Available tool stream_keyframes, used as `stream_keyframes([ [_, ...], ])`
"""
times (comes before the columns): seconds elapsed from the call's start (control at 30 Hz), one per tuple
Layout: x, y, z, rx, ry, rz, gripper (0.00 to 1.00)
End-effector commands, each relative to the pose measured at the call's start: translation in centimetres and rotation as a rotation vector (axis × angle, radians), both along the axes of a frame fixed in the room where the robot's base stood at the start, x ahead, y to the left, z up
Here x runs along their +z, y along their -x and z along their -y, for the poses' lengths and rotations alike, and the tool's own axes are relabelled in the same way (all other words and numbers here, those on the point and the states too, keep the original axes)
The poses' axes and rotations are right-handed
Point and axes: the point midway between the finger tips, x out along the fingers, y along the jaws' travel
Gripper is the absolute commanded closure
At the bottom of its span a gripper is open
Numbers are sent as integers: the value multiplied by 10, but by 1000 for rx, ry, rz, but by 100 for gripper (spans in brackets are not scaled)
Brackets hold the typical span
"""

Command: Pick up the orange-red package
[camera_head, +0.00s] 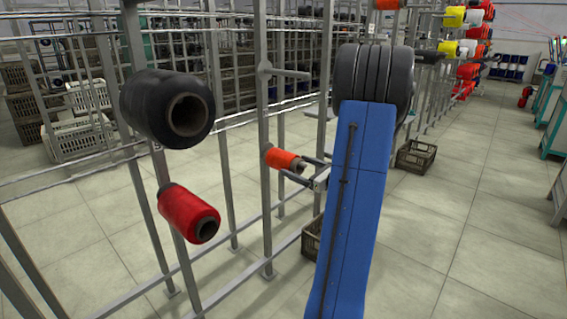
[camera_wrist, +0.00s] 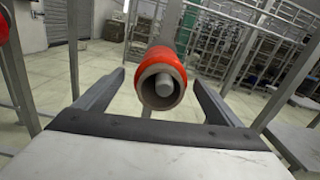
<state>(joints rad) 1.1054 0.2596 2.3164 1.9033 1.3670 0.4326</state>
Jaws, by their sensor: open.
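The orange-red package (camera_head: 282,158) is a small bobbin on the grey rack, left of my blue arm in the head view. In the wrist view the orange-red package (camera_wrist: 163,78) faces me end-on, with its pale hollow core and a peg end inside it. My gripper (camera_head: 303,170) is at the package's near end. In the wrist view my gripper (camera_wrist: 160,85) is open, with one finger on each side of the package and visible gaps between. I cannot tell how far the fingertips reach along it.
A large black bobbin (camera_head: 168,106) and a red bobbin (camera_head: 188,213) hang on the rack at left. Grey rack posts (camera_head: 264,120) stand close to the gripper. A brown crate (camera_head: 416,156) sits on the floor behind my arm. The floor (camera_head: 470,200) at right is clear.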

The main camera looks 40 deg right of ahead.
Motion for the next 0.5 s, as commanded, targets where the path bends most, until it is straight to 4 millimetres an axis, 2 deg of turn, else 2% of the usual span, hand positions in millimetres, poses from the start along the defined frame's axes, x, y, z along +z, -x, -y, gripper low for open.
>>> stream_keyframes([
  [0.33, -3, -42, -2, 3, 0, 0, 11],
  [0.5, -3, -49, -2, 1, 1, -1, 11],
])
